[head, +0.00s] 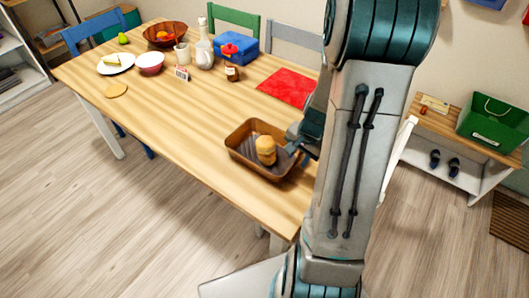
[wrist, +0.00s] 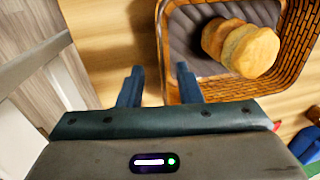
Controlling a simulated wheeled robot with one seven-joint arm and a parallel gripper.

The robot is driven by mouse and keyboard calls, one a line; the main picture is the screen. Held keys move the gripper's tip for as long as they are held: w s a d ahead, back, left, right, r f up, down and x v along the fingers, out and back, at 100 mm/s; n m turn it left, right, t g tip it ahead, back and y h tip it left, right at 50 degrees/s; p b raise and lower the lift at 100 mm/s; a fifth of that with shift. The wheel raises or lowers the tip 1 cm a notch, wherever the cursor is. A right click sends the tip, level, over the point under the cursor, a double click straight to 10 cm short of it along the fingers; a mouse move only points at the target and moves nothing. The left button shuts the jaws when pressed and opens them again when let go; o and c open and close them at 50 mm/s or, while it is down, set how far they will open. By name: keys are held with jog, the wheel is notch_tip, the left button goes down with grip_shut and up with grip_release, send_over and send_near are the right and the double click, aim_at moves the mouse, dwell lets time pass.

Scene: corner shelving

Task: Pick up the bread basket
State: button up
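The bread basket (head: 238,137) is a brown rectangular basket with a dark lining, standing near the right end of the wooden table. Bread rolls (head: 265,150) lie inside it. My gripper (wrist: 159,82) is open. Its two fingers are apart, and the basket's near wall appears between them in the picture; I cannot tell whether either finger touches it. In the head view my gripper (head: 301,142) is at the basket's right side, partly hidden by my arm.
A red mat (head: 287,87) lies behind the basket. A blue box (head: 236,49), a jar (head: 232,71), a white pitcher (head: 204,55), bowls and a plate (head: 116,64) stand farther left on the table (head: 170,110). The tabletop left of the basket is clear.

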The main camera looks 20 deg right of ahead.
aim_at(296, 161)
jog(key=shift+w+a+f, duration=0.1)
jog(key=shift+w+f, duration=0.1)
jog(key=shift+f, duration=0.7)
jog(key=shift+w+a+f, duration=0.1)
jog(key=shift+w+f, duration=0.1)
jog(key=shift+f, duration=0.7)
jog(key=shift+w+f, duration=0.2)
jog(key=shift+f, duration=0.7)
grip_shut()
